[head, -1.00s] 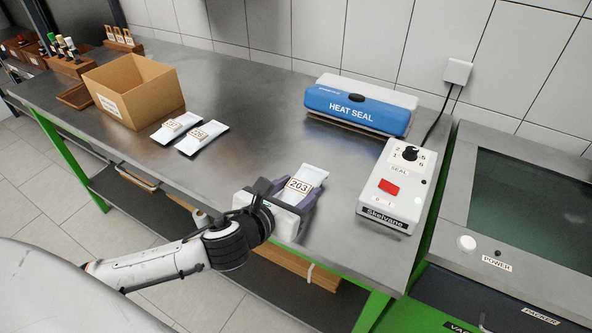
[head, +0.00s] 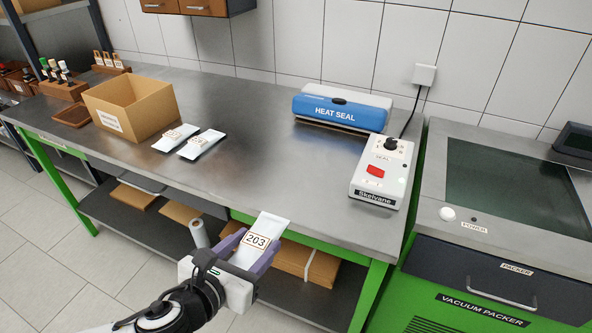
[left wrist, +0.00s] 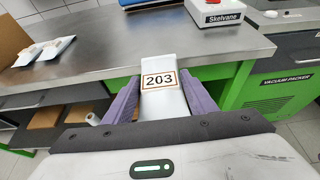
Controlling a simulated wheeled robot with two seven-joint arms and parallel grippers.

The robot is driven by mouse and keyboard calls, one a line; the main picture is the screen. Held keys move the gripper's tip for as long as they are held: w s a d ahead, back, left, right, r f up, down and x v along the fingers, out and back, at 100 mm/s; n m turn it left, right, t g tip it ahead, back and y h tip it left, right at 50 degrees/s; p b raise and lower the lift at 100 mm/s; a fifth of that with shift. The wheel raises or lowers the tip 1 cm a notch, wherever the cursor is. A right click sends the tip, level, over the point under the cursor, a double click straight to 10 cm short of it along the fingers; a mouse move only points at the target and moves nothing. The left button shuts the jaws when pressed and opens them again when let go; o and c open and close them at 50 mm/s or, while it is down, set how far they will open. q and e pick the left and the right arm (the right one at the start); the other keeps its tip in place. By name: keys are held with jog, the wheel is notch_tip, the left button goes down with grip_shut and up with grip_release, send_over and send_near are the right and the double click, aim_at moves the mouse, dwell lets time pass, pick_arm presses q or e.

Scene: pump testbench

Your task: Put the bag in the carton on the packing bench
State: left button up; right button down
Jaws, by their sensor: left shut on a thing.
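A white bag labelled 203 (head: 262,235) is between the purple fingers of my left gripper (head: 247,247), which is shut on it. In the head view the bag shows in front of the bench's front edge. It also fills the middle of the left wrist view (left wrist: 159,72), label facing up. The open brown carton (head: 148,125) stands on the steel packing bench (head: 240,150) at the left, with a small label on its side. I cannot see the carton's floor. My right gripper is not in view.
Two white labelled bags (head: 174,138) (head: 201,144) lie just right of the carton. A blue heat sealer (head: 340,112) and its control box (head: 382,170) stand at the right. A vacuum packer (head: 500,230) is beside the bench. The bench middle is clear.

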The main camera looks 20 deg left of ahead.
aim_at(260, 249)
pick_arm(q)
jog(key=r+n+y, duration=0.1)
jog(key=r, duration=0.1)
jog(key=d+r+n+y, duration=0.1)
jog(key=r, duration=0.1)
jog(key=r+n+y, duration=0.1)
jog(key=r, duration=0.2)
jog(key=shift+s+d, duration=0.1)
jog(key=shift+d, duration=0.15)
jog(key=s+a+r+n+g+y, duration=0.1)
jog(key=s+r+n+y, duration=0.3)
jog(key=r+y, duration=0.1)
jog(key=shift+s+a, duration=0.3)
jog(key=shift+s, duration=0.05)
